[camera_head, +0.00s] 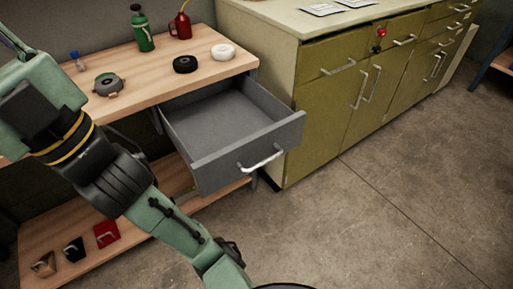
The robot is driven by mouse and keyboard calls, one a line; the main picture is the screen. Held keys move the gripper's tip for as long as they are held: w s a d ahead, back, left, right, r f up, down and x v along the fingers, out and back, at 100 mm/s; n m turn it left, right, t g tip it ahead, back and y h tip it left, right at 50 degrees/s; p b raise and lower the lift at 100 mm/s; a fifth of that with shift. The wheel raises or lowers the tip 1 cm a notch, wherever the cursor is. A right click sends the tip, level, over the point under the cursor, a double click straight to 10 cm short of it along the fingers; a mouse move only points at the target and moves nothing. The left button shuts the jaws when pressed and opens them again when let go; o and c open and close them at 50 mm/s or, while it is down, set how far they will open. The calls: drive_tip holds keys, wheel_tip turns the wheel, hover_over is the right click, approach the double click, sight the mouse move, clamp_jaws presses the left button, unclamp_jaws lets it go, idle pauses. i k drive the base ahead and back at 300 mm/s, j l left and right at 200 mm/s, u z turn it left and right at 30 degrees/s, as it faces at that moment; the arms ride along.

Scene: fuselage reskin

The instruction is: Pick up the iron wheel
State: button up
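A round grey wheel-like part (108,84) with small lugs lies on the wooden workbench top, left of the two rings. It looks like the iron wheel, but I cannot be sure at this size. A black ring (186,64) and a white ring (223,52) lie flat to its right. My arm crosses the left side of the view, passing close to the grey part in the picture. My gripper is not visible, so its opening and its place relative to the wheel cannot be seen.
An open, empty grey drawer (220,119) juts out below the bench top (143,88). A green bottle (142,31) and a red oil can (181,25) stand at the back. Olive cabinets (325,120) stand to the right. The concrete floor (370,230) in front is clear.

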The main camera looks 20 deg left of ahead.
sight(105, 86)
drive_tip(key=u, duration=1.4)
